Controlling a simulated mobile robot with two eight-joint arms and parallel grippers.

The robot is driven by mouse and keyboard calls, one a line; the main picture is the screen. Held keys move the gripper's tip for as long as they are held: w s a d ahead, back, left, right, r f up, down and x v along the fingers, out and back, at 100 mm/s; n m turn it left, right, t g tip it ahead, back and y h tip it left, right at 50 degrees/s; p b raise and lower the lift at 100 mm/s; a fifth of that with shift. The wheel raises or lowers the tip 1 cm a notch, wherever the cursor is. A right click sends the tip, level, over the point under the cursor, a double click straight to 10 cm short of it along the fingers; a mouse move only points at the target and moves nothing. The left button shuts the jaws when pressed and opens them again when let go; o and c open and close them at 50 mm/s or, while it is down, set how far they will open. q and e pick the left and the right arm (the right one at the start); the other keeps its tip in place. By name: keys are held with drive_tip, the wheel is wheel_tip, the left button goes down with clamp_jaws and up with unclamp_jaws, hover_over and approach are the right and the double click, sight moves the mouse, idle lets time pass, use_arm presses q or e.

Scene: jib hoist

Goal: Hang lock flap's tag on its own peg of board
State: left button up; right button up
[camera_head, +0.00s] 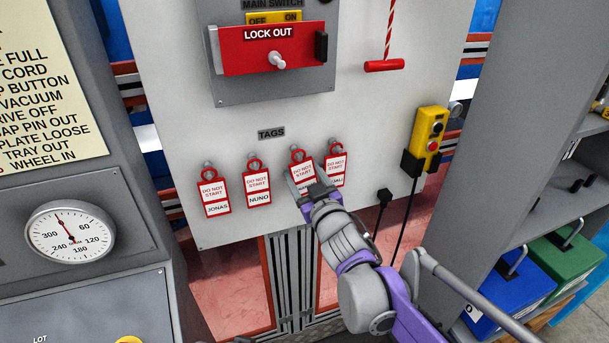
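The red LOCK OUT flap (245,58) is on the grey main switch box, with a light knob at its middle and no tag seen on it. Below the TAGS label, red-and-white DO NOT START tags hang in a row on the white board (380,120): JONAS (213,193), NUNO (257,184), a third (301,168) and a fourth (336,163). My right gripper (307,188) is at the third tag, its fingers around the tag's lower part and hiding its name. Whether they grip it is unclear. The fourth tag's name is partly covered. My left gripper is out of view.
A red pull handle (384,65) hangs on a cord above right of the tags. A yellow push-button box (428,140) is at the board's right edge. A round gauge (70,231) is at left.

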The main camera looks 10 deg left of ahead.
drive_tip(key=o, duration=0.4)
drive_tip(key=shift+w, duration=0.1)
idle(0.3)
